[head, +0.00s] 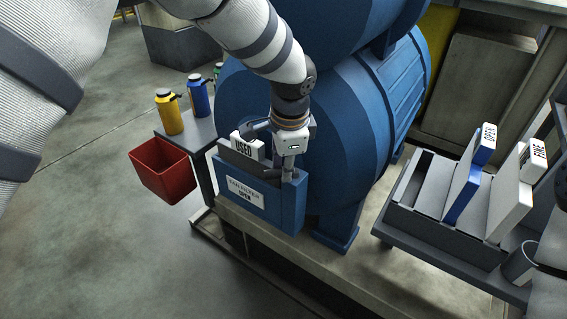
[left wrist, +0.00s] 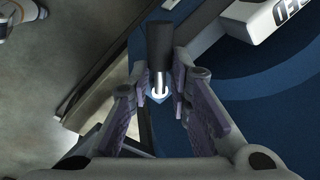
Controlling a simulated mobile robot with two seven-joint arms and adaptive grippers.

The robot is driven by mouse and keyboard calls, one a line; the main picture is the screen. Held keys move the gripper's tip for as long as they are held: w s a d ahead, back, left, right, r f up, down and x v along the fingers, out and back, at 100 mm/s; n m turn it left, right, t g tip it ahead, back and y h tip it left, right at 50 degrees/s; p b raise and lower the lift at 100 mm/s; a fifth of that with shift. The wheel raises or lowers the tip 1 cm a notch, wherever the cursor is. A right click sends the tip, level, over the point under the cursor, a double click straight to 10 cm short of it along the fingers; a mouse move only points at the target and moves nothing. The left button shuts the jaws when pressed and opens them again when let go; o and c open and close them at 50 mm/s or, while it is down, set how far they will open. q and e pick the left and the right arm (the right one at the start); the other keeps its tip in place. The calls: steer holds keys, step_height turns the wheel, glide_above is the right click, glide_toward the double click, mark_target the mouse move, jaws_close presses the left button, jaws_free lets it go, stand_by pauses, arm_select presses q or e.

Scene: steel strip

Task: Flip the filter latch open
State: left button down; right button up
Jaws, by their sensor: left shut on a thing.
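The blue filter housing (head: 288,207) is fixed to the front of the large blue machine. Its front label reads "FAN FILTER OPEN". A white-topped filter marked "USED" (head: 243,147) stands up out of it; its end also shows in the left wrist view (left wrist: 262,22). My left gripper (head: 288,172) points down at the right part of the housing. In the left wrist view its fingers (left wrist: 158,92) are closed around the latch, a metal stem with a black grip (left wrist: 159,45). In the head view the gripper largely hides the latch. My right gripper is not in view.
A red bin (head: 162,170) hangs left of the housing. A yellow bottle (head: 168,112) and a blue bottle (head: 198,96) stand on a small grey table behind it. At right, a grey rack (head: 407,222) holds upright blue and white filters. The floor at left is clear.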

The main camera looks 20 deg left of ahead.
arm_select(q)
steer(key=n, duration=0.3)
steer(key=shift+s+d+n+y, duration=0.25)
steer(key=shift+d+n+y, duration=0.05)
steer(key=shift+s+d+n+g, duration=0.1)
steer(key=shift+d+n+g, duration=0.1)
steer(key=shift+n, duration=0.55)
steer(key=shift+s+d+n+g, duration=0.1)
steer(key=shift+n+g, duration=0.1)
steer(key=shift+n, duration=0.6)
steer(key=shift+d+n+g, duration=0.15)
steer(key=shift+n+g, duration=0.05)
steer(key=shift+n, duration=0.55)
steer(key=c, duration=1.5)
jaws_free()
steer(key=r, duration=0.4)
steer(key=d+r, duration=0.1)
steer(key=r, duration=0.2)
steer(key=d+r, duration=0.1)
steer(key=r, duration=0.3)
steer(key=shift+s+d+r, duration=0.15)
steer(key=shift+s+r, duration=0.2)
steer(key=shift+s, duration=0.05)
